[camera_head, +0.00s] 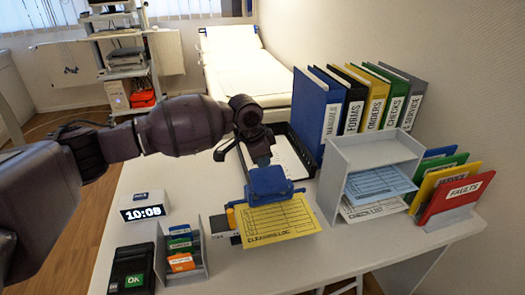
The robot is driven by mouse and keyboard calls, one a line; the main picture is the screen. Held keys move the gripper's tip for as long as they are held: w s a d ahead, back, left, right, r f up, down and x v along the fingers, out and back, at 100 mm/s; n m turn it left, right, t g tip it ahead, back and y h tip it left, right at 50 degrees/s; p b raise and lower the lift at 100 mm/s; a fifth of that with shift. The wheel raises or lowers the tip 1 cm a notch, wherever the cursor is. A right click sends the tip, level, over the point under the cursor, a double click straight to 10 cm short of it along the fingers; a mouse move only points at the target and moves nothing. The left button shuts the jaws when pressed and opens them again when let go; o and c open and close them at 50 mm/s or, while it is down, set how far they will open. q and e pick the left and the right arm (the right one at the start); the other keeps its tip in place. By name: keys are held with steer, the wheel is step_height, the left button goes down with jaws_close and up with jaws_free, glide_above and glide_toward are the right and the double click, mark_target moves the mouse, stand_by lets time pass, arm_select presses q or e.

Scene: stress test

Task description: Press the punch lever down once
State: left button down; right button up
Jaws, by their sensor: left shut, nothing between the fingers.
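The punch stands on the white desk, with a blue lever top (268,181) and a yellow sheet (278,220) lettered "CLEANING LOG" at its front. My left arm reaches in from the left, and my left gripper (262,160) is shut and empty, pointing down right at the back of the blue lever. I cannot tell whether the fingertips touch the lever. The gripper partly hides the black tray behind the punch. My right gripper is not in view.
On the white desk (328,250), a grey paper shelf (374,150), labelled binders (318,112) and a folder rack with a red folder (455,196) stand at the right. A clock (146,212), card holder (203,258) and black terminal (132,265) are at the left.

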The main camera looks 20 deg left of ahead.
arm_select(q)
steer(key=shift+w+f, duration=0.1)
steer(key=shift+f, duration=0.4)
